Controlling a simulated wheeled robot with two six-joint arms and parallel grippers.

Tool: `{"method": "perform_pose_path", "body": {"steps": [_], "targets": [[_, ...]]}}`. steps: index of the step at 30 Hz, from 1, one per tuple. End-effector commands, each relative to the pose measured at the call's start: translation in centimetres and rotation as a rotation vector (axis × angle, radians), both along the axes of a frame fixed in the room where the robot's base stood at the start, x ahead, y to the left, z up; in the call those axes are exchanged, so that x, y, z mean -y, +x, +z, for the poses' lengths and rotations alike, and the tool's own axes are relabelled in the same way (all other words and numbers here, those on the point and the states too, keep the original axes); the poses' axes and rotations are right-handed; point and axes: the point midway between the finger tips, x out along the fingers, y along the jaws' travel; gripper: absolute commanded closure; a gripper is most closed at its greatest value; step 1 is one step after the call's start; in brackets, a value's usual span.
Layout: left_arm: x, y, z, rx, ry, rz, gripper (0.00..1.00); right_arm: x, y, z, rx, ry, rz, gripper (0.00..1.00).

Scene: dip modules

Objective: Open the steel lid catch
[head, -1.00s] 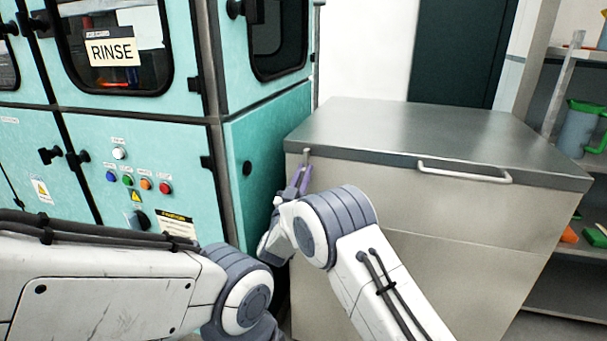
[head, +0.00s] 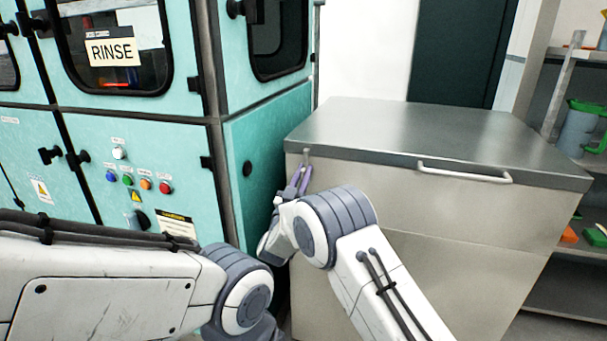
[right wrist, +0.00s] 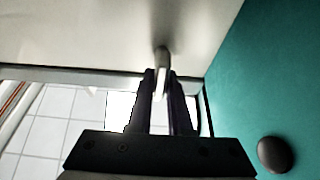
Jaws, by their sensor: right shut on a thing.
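The steel chest (head: 430,240) has a flat lid (head: 420,130), which lies closed on it. The small pale catch (head: 306,154) is at the front left of the chest, just under the lid's edge. My right gripper (head: 303,170) reaches up to it. In the right wrist view, the catch (right wrist: 162,58) stands between the tips of the dark fingers of my right gripper (right wrist: 161,82), which are shut on it. The fingers hide part of it. My left arm crosses the lower left of the head view, but its gripper is out of the picture.
A teal machine (head: 265,150) with a RINSE sign stands close to the chest's left side, leaving a narrow gap. Its dark round knob (right wrist: 275,154) is near my right gripper. A bar handle (head: 465,174) is on the lid's front. Shelves (head: 570,255) stand at the right.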

Motion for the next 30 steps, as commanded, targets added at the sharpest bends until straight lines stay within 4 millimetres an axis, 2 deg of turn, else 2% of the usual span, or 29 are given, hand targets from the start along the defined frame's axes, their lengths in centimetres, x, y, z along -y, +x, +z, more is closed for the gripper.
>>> {"method": "perform_pose_path", "body": {"steps": [17, 23, 30], "targets": [[0.0, 0.0, -0.4, 0.0, 0.0, 0.0, 0.5, -0.1, 0.0, -0.1, 0.006, 0.019, 0.003, 1.0], [0.0, 0.0, -1.7, 0.0, 0.0, 0.0, 0.5, 0.0, -0.1, -0.3, 0.034, 0.097, 0.003, 1.0], [0.0, 0.0, -4.3, 0.0, 0.0, 0.0, 0.5, 0.1, -0.1, -0.5, 0.092, 0.278, 0.004, 1.0]]}}
